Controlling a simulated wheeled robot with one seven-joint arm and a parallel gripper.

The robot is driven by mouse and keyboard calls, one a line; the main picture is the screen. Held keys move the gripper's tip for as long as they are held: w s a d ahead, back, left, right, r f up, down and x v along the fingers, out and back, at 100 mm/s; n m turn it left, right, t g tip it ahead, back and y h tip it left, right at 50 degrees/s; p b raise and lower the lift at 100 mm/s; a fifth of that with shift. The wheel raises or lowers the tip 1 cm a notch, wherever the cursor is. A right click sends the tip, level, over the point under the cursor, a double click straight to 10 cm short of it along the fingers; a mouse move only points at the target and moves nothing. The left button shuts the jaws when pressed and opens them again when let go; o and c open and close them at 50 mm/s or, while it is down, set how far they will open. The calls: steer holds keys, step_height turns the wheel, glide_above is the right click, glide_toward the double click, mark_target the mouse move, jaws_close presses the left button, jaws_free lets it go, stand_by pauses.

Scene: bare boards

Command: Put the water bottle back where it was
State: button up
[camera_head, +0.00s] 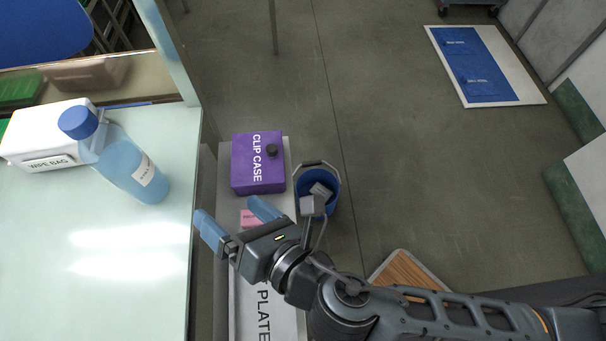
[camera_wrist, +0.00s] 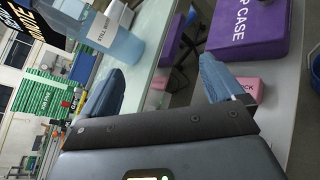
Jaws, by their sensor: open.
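The water bottle (camera_head: 134,166) is translucent blue with a darker blue cap and a white label. It stands on the pale glass-like tabletop (camera_head: 95,240) at the left, in front of a white box marked "WIPE BAG" (camera_head: 42,137). My gripper (camera_head: 236,219) is open and empty. It is to the right of the table edge, apart from the bottle. In the wrist view the bottle (camera_wrist: 112,38) shows at upper left, beyond the blue fingertips of my gripper (camera_wrist: 165,85). The bottle's cap is out of the wrist view.
A grey bench (camera_head: 224,205) beside the table carries a purple "CLIP CASE" (camera_head: 258,170), a pink block (camera_head: 248,216) partly hidden by my gripper, and a part marked "PLATE" (camera_head: 264,315). A blue bucket (camera_head: 331,208) stands right of it. The table's front is clear.

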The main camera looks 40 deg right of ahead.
steer(key=s+d+f+m+g+y, duration=0.1)
steer(key=s+d+m+g, duration=0.1)
steer(key=s+d+m, duration=0.9)
steer(key=s+d+r+m+t+h, duration=0.1)
steer(key=s+r+m, duration=0.3)
steer(key=m, duration=0.5)
steer(key=s+d+r+m+h, duration=0.1)
steer(key=s+d+r+m, duration=0.2)
steer(key=m, duration=0.6)
steer(key=s+r, duration=0.2)
steer(key=s, duration=0.1)
steer(key=shift+d+t, duration=0.2)
steer(key=shift+t, duration=0.2)
steer(key=shift+s, duration=0.1)
